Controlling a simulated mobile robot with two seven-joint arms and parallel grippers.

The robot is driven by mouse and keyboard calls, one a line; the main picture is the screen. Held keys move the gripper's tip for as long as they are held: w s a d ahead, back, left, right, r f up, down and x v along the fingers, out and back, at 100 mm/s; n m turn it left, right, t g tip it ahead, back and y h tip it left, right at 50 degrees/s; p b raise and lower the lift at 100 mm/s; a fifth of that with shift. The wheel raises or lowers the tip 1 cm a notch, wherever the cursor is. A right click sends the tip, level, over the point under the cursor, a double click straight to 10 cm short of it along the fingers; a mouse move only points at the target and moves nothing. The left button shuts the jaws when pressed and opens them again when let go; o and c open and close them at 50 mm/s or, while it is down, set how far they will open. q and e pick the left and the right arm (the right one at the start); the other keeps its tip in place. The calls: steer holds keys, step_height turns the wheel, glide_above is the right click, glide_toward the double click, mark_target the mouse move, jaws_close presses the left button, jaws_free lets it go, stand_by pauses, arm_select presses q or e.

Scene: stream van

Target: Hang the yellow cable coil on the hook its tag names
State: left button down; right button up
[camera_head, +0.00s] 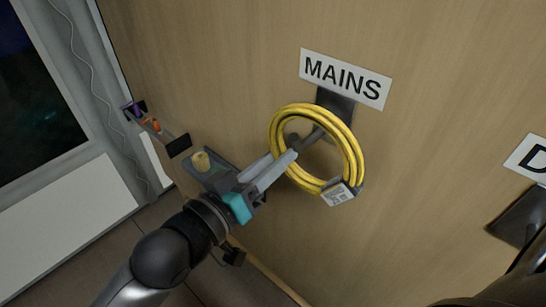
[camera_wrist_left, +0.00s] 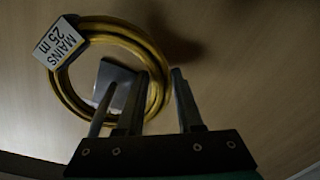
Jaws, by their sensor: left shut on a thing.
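The yellow cable coil (camera_head: 355,150) is a ring beside the wooden wall, below the MAINS label (camera_head: 345,79). Its white tag (camera_head: 339,194) hangs at the lower right; in the left wrist view the tag (camera_wrist_left: 60,42) reads "MAINS 25 m". My left gripper (camera_head: 290,160) is shut on the coil's left side. The coil (camera_wrist_left: 70,94) also shows in the left wrist view, with a strand between the fingers (camera_wrist_left: 155,100). The dark MAINS hook (camera_head: 336,104) shows behind the coil, its peg within the ring's opening. I cannot tell whether the coil rests on it. My right gripper is out of view.
Another label (camera_head: 530,158), cut off after "D", and its dark hook plate (camera_head: 521,214) are at the right.

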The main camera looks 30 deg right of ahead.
arm_select(q)
steer(key=shift+f, duration=0.2)
steer(key=c, duration=0.5)
jaws_free()
steer(key=shift+c, duration=0.2)
steer(key=shift+o, duration=0.3)
steer(key=shift+f, duration=0.2)
steer(key=shift+s+a, duration=0.1)
steer(key=p+v, duration=0.1)
steer(key=v, duration=2.2)
steer(key=shift+r, duration=0.2)
